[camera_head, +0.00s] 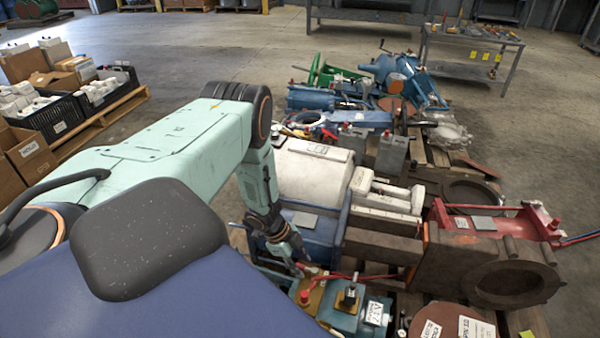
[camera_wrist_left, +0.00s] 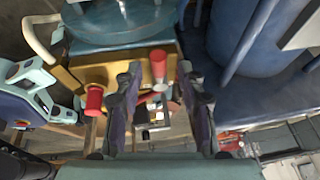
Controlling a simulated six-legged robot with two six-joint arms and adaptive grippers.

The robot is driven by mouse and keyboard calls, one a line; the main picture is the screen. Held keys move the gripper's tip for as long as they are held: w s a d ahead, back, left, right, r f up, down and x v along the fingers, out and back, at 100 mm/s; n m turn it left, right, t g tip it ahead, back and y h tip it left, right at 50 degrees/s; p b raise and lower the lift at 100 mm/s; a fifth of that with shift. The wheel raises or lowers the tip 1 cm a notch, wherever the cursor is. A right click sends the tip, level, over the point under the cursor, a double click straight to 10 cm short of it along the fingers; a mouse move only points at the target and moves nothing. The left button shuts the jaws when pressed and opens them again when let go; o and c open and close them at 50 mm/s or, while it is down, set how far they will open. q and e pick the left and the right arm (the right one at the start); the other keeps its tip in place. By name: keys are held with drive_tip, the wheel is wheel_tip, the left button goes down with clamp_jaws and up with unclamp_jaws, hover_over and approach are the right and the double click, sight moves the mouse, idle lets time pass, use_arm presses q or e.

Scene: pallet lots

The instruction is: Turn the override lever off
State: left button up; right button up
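My left gripper (camera_head: 298,262) reaches down over a blue and tan valve unit with a white tag (camera_head: 374,312). In the left wrist view its two dark fingers (camera_wrist_left: 160,78) are spread apart. A red-ended lever (camera_wrist_left: 158,66) shows in the gap between the fingertips, with clear space on both sides. A red knob (camera_wrist_left: 94,100) stands on the tan block (camera_wrist_left: 100,72), left of the fingers. In the head view a red knob (camera_head: 304,297) also shows beside the gripper. The lever's base is partly hidden. My right gripper does not show clearly.
A blue box-shaped machine (camera_head: 312,232) and a white tank (camera_head: 313,172) stand close behind the gripper. A rusty flanged block (camera_head: 470,262) and a red bracket (camera_head: 500,222) lie to the right. Black crates (camera_head: 50,118) stand at left. Open floor lies beyond.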

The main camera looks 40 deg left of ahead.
use_arm(q)
drive_tip(key=v, duration=0.7)
drive_tip(key=shift+r, duration=0.25)
drive_tip(key=shift+d, duration=0.1)
idle(0.5)
drive_tip(key=s+d+r+n+t+h+p, duration=0.1)
drive_tip(key=s+d+r+n, duration=0.1)
drive_tip(key=d+n, duration=0.45)
drive_tip(key=s+d+r+n+p, duration=0.1)
drive_tip(key=s+d+r+n, duration=0.2)
drive_tip(key=d, duration=0.7)
drive_tip(key=s+r+n+g+y+p, duration=0.2)
drive_tip(key=s+r+p, duration=0.1)
drive_tip(key=s, duration=0.6)
drive_tip(key=s+d+r+n+g+y+p, duration=0.1)
drive_tip(key=s+r+n+g+y+p, duration=0.1)
drive_tip(key=s, duration=0.7)
drive_tip(key=shift+s+d+r+y+p, duration=0.2)
drive_tip(key=shift+d+r+y+p, duration=0.2)
drive_tip(key=shift+r+p, duration=0.25)
